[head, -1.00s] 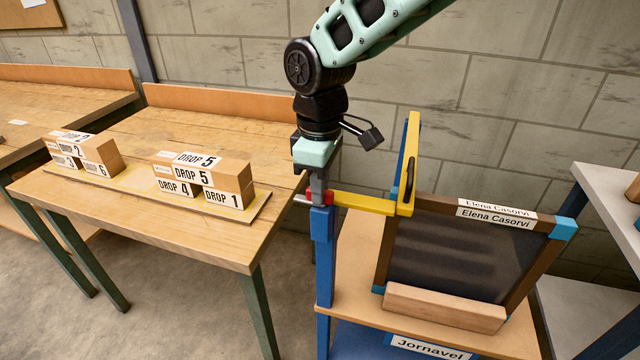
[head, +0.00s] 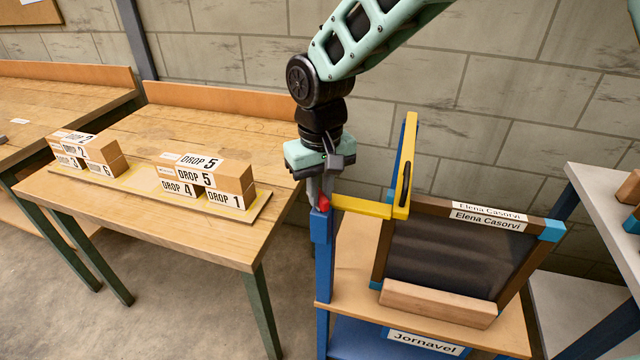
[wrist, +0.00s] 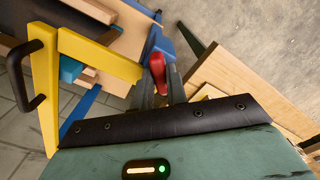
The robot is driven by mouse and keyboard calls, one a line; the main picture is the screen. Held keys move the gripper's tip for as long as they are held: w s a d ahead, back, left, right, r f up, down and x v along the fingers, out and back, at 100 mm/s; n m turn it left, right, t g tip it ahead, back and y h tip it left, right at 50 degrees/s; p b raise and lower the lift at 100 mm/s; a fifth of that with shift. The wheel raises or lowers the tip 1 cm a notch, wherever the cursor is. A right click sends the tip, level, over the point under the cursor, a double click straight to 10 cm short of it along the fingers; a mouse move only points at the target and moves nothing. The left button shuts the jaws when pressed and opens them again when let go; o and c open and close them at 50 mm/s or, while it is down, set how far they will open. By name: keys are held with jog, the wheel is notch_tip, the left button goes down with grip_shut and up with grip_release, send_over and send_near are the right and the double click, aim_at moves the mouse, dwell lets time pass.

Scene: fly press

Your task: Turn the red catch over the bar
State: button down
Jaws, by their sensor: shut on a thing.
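The red catch (head: 323,204) sits on top of the blue post (head: 324,260), at the left end of the yellow bar (head: 362,207). My gripper (head: 320,195) points down at the post top, with its fingers shut on the catch. In the wrist view the red catch (wrist: 157,65) shows between the finger ends (wrist: 157,85), beside the end of the yellow bar (wrist: 105,57). The fingers hide part of the catch. I cannot tell whether it overlaps the bar.
A wooden table (head: 190,225) at left holds labelled boxes (head: 208,180). A grey shelf (head: 605,215) is at right.

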aim_at(323, 194)
jog(key=m+p, duration=0.1)
jog(key=m, duration=0.3)
jog(key=shift+r+m+p, duration=0.1)
jog(key=shift+m+p, duration=0.2)
jog(key=shift+p, duration=0.05)
jog(key=shift+d+m+p, duration=0.1)
jog(key=shift+m+p, duration=0.65)
jog(key=shift+m, duration=1.15)
jog(key=shift+w, duration=0.1)
jog(key=c, duration=1.4)
grip_release()
notch_tip(323, 194, up, 17)
jog(key=b, duration=0.1)
jog(key=shift+r, duration=0.15)
jog(key=shift+d, duration=0.1)
